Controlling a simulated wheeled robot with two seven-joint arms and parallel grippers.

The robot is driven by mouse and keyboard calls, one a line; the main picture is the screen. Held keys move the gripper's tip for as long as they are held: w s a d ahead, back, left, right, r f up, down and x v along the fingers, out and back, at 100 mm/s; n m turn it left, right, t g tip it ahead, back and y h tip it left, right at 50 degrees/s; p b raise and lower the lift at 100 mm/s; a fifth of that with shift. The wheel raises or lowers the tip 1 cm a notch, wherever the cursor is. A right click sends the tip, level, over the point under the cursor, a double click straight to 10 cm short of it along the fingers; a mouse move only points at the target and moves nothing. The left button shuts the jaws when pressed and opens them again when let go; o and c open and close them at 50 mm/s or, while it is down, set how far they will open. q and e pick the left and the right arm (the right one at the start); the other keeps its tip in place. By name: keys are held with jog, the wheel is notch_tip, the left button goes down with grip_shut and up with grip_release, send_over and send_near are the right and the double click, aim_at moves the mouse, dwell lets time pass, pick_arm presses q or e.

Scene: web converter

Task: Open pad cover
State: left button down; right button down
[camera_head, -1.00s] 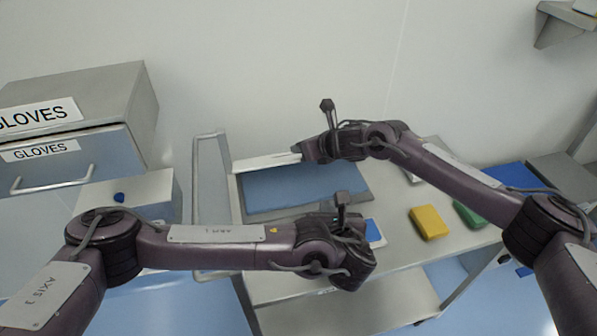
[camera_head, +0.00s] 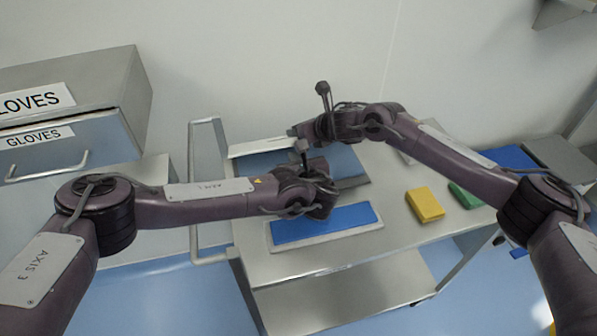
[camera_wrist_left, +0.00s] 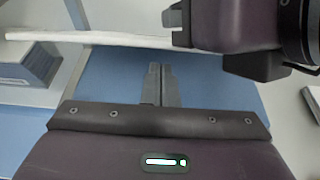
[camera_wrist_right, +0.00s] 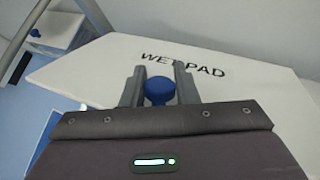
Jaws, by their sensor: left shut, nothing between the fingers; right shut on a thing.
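The pad cover (camera_head: 262,147) shows edge-on as a thin white strip behind a blue pad area (camera_head: 345,158). In the right wrist view the white cover (camera_wrist_right: 95,75) reads "WET PAD" and has a round blue knob (camera_wrist_right: 159,91). My right gripper (camera_head: 293,131) is shut on the knob, with one finger on each side. My left gripper (camera_wrist_left: 161,82) is shut and empty over the blue surface, near the cover's edge and the right hand. In the head view its fingertips are hidden by its own hand.
A blue pad in a tray (camera_head: 322,224) lies at the cart's front. A yellow block (camera_head: 425,204) and a green block (camera_head: 465,195) lie to the right. A cart handle (camera_head: 207,190) stands on the left, near the gloves cabinet (camera_head: 75,100).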

pick_arm(q)
jog(key=shift+w+r, duration=0.25)
jog(key=shift+r, duration=0.15)
pick_arm(e)
jog(key=shift+f, duration=0.1)
